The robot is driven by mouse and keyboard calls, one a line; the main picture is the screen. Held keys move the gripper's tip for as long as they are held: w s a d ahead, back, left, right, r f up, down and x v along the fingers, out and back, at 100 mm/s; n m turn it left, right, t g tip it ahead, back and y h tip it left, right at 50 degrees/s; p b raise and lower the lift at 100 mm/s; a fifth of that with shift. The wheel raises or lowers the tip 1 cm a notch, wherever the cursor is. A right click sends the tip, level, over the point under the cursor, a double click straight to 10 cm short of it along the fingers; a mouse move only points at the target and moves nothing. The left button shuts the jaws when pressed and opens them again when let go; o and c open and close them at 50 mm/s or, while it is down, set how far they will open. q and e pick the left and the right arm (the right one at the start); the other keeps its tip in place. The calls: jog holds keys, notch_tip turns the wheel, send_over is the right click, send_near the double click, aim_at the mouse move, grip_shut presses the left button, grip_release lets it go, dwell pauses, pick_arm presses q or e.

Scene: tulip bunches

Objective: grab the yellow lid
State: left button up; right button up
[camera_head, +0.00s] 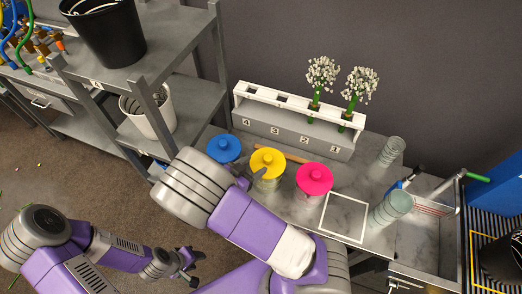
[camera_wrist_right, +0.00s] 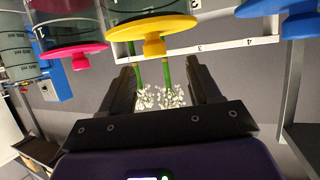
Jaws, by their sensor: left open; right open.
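The yellow lid (camera_head: 268,160) has a round knob on top and sits on a clear jar on the grey table, between a blue lid (camera_head: 225,148) and a pink lid (camera_head: 314,178). In the right wrist view, the yellow lid (camera_wrist_right: 152,31) appears upside down, its knob pointing toward my right gripper (camera_wrist_right: 163,75). That gripper is open and empty, its fingers apart from the knob. In the head view my right arm hides most of it, just left of the yellow jar. My left gripper (camera_head: 194,270) is open and empty, low over the floor, away from the table.
A white rack (camera_head: 293,105) with numbered slots holds two white flower bunches behind the lids. A white square outline (camera_head: 343,217) and stacked glass cups (camera_head: 390,207) are right of the jars. A grey shelf (camera_head: 150,70) with pots stands left. Blue and pink lids flank the yellow one closely.

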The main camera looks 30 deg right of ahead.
aim_at(265, 160)
jog(key=shift+s+d+f, duration=0.15)
jog(key=shift+d+f, duration=0.05)
jog(key=shift+d, duration=0.25)
jog(key=shift+s+d+f, duration=0.15)
jog(key=shift+d, duration=0.3)
jog(key=x, duration=0.2)
jog(key=b+x, duration=0.1)
jog(key=x, duration=0.1)
jog(key=shift+w+a+f, duration=0.15)
jog(key=shift+w+a, duration=0.05)
jog(key=shift+w+d+f, duration=0.1)
jog(key=shift+d, duration=0.4)
jog(key=c, duration=1.1)
jog(key=shift+c, duration=0.2)
